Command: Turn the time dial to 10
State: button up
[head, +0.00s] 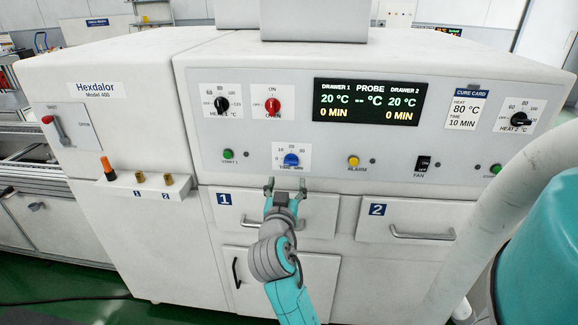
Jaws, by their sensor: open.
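The time dial (291,160) is a blue knob on a white label marked TIME MIN, low on the grey front panel. The numbers 0, 10, 20 and 30 run around it from left to upper right. Its exact pointer setting is too small to tell. My gripper (284,183) is open and empty, its fingers pointing up just below the dial, apart from it as far as I can tell. The display (368,102) reads 0 MIN for both drawers. The cure card (466,105) reads heat 80 °C, time 10 MIN.
A green start button (228,154) sits left of the dial and a yellow alarm button (353,161) right of it. A red oven knob (272,105) is above. Drawer 1 (318,214) and drawer 2 (377,231) are shut below, with protruding handles.

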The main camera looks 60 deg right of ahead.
aim_at(290, 164)
jog(key=x, duration=1)
jog(key=c, duration=1.1)
